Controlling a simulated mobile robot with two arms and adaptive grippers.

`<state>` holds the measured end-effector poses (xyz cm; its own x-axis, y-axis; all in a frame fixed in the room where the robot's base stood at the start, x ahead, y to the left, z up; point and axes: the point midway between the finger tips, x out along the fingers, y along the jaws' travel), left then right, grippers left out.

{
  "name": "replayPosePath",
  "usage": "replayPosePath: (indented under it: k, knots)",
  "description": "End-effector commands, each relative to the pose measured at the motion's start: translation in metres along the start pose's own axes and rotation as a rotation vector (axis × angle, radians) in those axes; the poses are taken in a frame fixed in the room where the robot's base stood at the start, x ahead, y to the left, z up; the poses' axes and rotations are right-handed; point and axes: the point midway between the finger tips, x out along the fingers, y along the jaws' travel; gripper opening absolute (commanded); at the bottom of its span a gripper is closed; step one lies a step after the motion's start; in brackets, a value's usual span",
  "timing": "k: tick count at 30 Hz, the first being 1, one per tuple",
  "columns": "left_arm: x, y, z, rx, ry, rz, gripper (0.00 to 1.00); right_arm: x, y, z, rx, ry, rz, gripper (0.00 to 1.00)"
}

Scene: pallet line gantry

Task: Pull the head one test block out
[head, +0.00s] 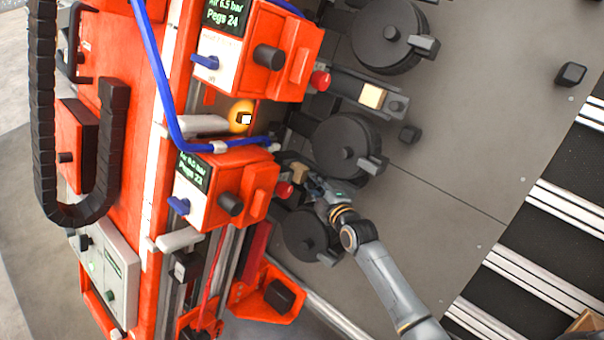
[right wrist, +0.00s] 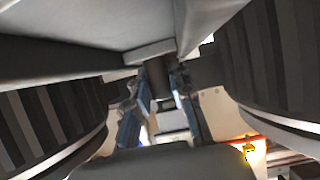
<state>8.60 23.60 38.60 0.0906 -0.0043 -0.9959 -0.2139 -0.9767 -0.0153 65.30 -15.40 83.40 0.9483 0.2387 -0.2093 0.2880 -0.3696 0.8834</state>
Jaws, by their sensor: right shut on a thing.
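Two orange nailing heads stand on the gantry. The upper head (head: 262,55) has a display reading Pegs 24, and the lower head (head: 228,190) one reading Pegs 23. A tan test block (head: 299,173) sits beside the lower head's red tip, between two dark wheels. My right gripper (head: 312,184) is at this block and shut on it, and partly hides it. In the right wrist view the two blue-grey fingers (right wrist: 165,108) reach into a narrow gap; the block is hard to make out there. My left gripper is not in view.
A second tan block (head: 372,96) sits in the holder by the upper head. Dark wheels (head: 347,145) and (head: 306,236) flank my right gripper closely. A blue air hose (head: 158,80) runs over the heads. The grey plate (head: 470,130) to the right is mostly clear.

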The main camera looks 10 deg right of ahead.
Motion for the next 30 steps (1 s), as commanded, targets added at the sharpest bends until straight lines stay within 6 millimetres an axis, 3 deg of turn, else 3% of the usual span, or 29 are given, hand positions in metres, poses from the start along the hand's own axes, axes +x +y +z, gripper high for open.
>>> replayPosePath:
  k: [30]
  knots:
    - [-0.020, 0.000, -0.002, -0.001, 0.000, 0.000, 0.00, -0.047, -0.001, 0.025, -0.002, -0.003, -0.005, 0.04]
